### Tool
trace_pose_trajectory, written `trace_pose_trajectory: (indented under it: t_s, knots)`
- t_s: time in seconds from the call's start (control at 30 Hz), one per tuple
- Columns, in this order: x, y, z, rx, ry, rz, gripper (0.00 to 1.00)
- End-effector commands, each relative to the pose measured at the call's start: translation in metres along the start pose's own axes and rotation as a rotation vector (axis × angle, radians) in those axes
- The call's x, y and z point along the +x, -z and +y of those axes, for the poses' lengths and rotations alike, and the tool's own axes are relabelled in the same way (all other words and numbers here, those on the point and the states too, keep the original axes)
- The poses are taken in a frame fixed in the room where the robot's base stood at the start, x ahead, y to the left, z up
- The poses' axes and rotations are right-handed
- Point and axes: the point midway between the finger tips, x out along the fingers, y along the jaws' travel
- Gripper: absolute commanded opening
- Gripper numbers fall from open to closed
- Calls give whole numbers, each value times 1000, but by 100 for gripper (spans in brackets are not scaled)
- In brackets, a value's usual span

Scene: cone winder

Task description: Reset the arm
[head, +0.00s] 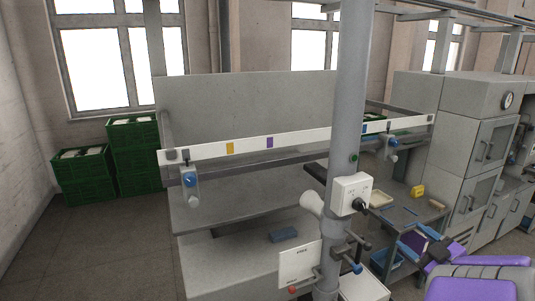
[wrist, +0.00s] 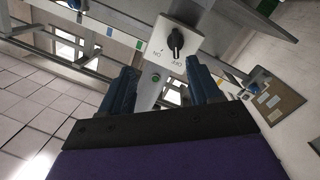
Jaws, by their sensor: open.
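My gripper (wrist: 163,88) shows in the wrist view with its two dark blue fingers spread apart and nothing between them. Beyond the fingertips is a white switch box (wrist: 172,42) with a black rotary knob (wrist: 176,42). A gap seems to lie between the fingers and the box, but its depth is hard to tell. In the head view the switch box (head: 350,194) is on a grey post (head: 350,110), with its knob (head: 360,204) facing right.
The winding machine (head: 250,110) with its long white rail (head: 300,142) stands behind the post. A low cart (head: 410,213) holds a tray and a yellow object right of the post. Grey cabinets (head: 470,150) stand at the right, green crates (head: 134,155) at the left. Left floor is clear.

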Motion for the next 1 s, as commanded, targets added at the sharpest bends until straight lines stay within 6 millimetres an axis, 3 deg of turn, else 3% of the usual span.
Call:
trace_pose_trajectory:
  t_s: [0.13,0.33,0.57,0.77,0.87,1.0]
  knots:
    - [12,-7,14,-53,-121,-157,63]
    - [2,-18,27,-40,-291,-382,63]
    - [-29,-33,5,77,-419,-637,63]
    - [-65,-48,-53,241,-434,-860,63]
    - [-84,-54,-96,332,-397,-976,63]
    - [-116,-58,-169,457,-296,-1145,63]
